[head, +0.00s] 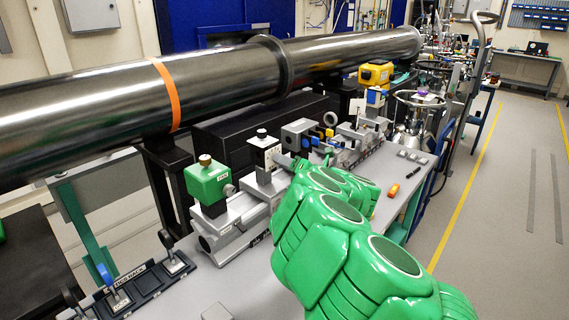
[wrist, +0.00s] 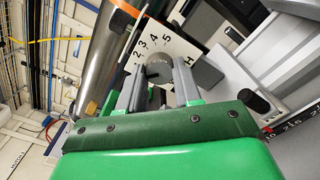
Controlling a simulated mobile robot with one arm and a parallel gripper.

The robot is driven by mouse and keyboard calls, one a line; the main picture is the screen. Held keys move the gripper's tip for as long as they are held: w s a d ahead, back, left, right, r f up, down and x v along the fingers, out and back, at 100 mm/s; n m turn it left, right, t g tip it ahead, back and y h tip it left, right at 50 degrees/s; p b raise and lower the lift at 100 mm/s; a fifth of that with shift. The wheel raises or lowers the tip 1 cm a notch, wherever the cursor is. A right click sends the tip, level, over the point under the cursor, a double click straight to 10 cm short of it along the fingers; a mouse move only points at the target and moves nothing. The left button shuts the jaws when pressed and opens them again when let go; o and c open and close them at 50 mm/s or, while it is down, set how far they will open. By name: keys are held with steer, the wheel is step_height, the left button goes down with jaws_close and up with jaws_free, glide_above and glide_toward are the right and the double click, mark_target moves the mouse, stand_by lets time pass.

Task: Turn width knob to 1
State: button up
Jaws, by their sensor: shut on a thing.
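The width knob (wrist: 157,66) is a round grey knob in front of a white dial plate (wrist: 186,45) in the wrist view. The numbers 2, 3, 4 and 5 show in an arc beside it, with a letter H to the right. The 1 and any pointer mark on the knob cannot be made out. My gripper (wrist: 160,80) has its two grey fingers on either side of the knob, shut on it. In the head view my green arm hides the knob; a white-faced unit (head: 265,154) stands at my gripper's left.
A green box with a brass knob (head: 207,181) stands on the rail to the left. A large steel tube (head: 220,80) runs behind. A tool rack (head: 135,287) lies at front left. An orange item (head: 394,190) lies on the table at right; the floor beyond is clear.

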steer(key=shift+f, duration=0.1)
steer(key=o, duration=1)
steer(key=shift+o, duration=0.2)
steer(key=shift+d, duration=0.1)
steer(key=v, duration=0.7)
steer(key=shift+s+d, duration=0.25)
steer(key=shift+s, duration=0.05)
